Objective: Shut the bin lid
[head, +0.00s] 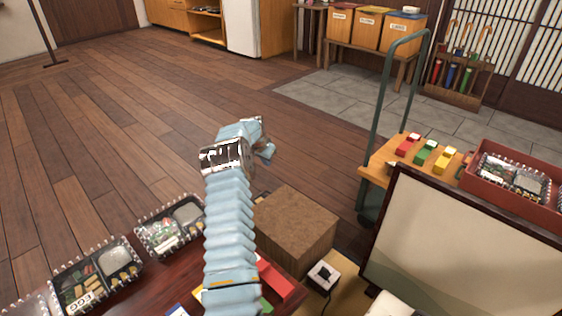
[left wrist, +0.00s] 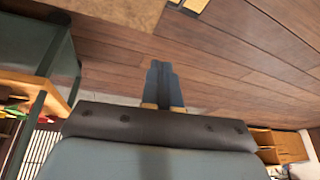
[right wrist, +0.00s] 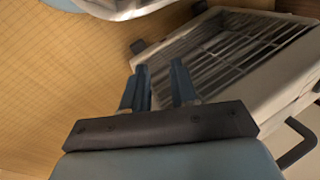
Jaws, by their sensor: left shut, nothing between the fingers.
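My left gripper (head: 267,150) reaches out over the floor beyond the brown box, far short of that bench. Its fingers are together and empty in the left wrist view (left wrist: 163,78). My right gripper (right wrist: 159,88) is outside the head view; its fingers are apart with nothing between them, near a pale slatted unit (right wrist: 225,55).
A brown box (head: 296,226) stands below my left arm. A green-handled trolley (head: 376,172) with coloured blocks and a framed panel (head: 462,255) stand at right. The wooden floor (head: 110,110) at left is clear.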

